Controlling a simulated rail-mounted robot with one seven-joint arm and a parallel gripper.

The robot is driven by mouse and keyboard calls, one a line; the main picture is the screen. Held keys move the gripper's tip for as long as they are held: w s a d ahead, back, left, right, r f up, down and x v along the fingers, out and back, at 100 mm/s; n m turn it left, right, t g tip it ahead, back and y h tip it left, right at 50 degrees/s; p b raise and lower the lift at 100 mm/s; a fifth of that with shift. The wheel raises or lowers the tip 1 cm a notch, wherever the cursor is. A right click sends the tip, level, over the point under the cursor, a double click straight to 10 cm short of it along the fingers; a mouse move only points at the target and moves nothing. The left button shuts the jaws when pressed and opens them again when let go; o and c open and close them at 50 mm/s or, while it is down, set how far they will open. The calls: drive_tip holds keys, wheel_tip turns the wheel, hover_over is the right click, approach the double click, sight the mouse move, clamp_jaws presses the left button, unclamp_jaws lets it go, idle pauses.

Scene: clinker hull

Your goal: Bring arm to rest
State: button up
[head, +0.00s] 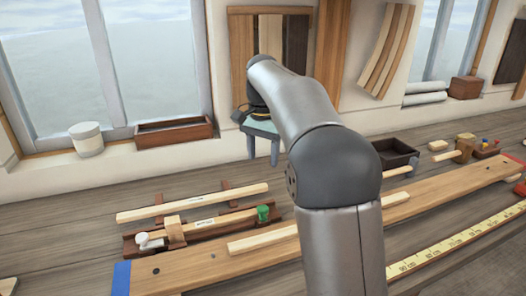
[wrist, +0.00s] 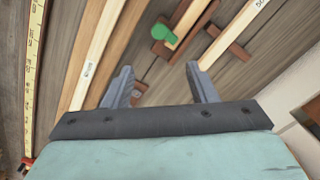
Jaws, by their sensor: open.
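My arm (head: 340,170) rises from the bottom of the head view and bends back towards the wall. My gripper (head: 262,149) is at its far end, pointing down over the back of the bench, partly hidden behind the arm. In the wrist view its two grey fingers (wrist: 160,84) stand wide apart. Nothing is held between them, and wooden bench top shows beyond.
A fixture with a green knob (head: 263,213) and a pale batten (head: 190,203) lie left of the arm. A long plank (head: 200,268) and a yellow tape (head: 450,245) run along the front. A dark tray (head: 395,153) is at right. A white pot (head: 86,138) stands on the sill.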

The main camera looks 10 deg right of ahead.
drive_tip(key=shift+s+r, duration=0.1)
drive_tip(key=shift+r, duration=0.05)
drive_tip(key=s+f+n, duration=0.3)
drive_tip(key=s+f, duration=0.2)
drive_tip(key=s, duration=0.6)
drive_tip(key=s+f+n, duration=0.3)
drive_tip(key=s+f, duration=0.3)
drive_tip(key=s, duration=0.4)
drive_tip(key=s+f+n, duration=0.3)
drive_tip(key=s+f, duration=0.3)
drive_tip(key=s, duration=0.5)
drive_tip(key=shift+s+a, duration=0.15)
drive_tip(key=shift+s, duration=0.15)
